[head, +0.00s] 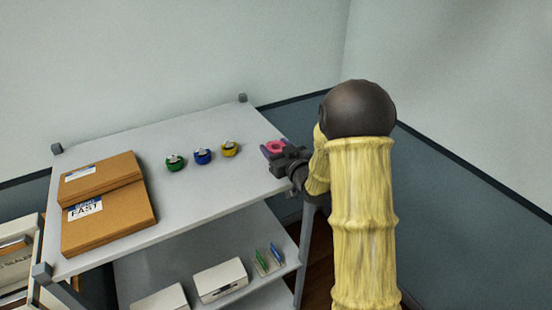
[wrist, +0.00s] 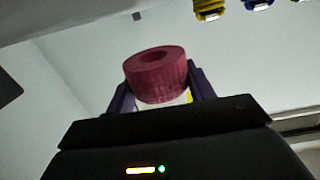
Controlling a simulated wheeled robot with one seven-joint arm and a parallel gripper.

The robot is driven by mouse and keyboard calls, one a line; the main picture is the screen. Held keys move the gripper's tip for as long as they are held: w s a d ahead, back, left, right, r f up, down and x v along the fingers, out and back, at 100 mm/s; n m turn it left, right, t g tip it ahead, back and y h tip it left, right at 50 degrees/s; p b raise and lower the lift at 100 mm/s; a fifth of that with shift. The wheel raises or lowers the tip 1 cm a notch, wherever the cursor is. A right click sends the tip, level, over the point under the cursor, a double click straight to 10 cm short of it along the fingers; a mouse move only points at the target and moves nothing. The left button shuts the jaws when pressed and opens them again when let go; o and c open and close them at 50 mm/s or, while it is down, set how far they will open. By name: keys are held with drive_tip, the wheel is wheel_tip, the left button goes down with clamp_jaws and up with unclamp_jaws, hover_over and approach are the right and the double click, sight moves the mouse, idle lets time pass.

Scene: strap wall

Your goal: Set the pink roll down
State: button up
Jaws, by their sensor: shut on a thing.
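The pink roll (head: 276,147) is a ring with a round hole, at the right end of the shelf unit's top board in the head view. In the wrist view the pink roll (wrist: 157,74) sits between the two dark purple fingers. My gripper (head: 273,150) is shut on it; the gripper also shows in the wrist view (wrist: 158,88). I cannot tell whether the roll touches the board.
Green (head: 174,163), blue (head: 203,156) and yellow (head: 229,149) rolls stand in a row on the top board (head: 215,195). Cardboard boxes (head: 108,222) lie at its left. White boxes (head: 220,280) and small green and blue items (head: 268,260) are on the lower shelf. A corner post (head: 242,98) stands behind.

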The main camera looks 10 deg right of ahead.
drive_tip(key=shift+f+p, duration=0.65)
drive_tip(key=shift+f, duration=1.45)
drive_tip(key=shift+w+f, duration=0.1)
drive_tip(key=shift+f, duration=0.05)
drive_tip(key=o, duration=1)
drive_tip(key=shift+a, duration=0.15)
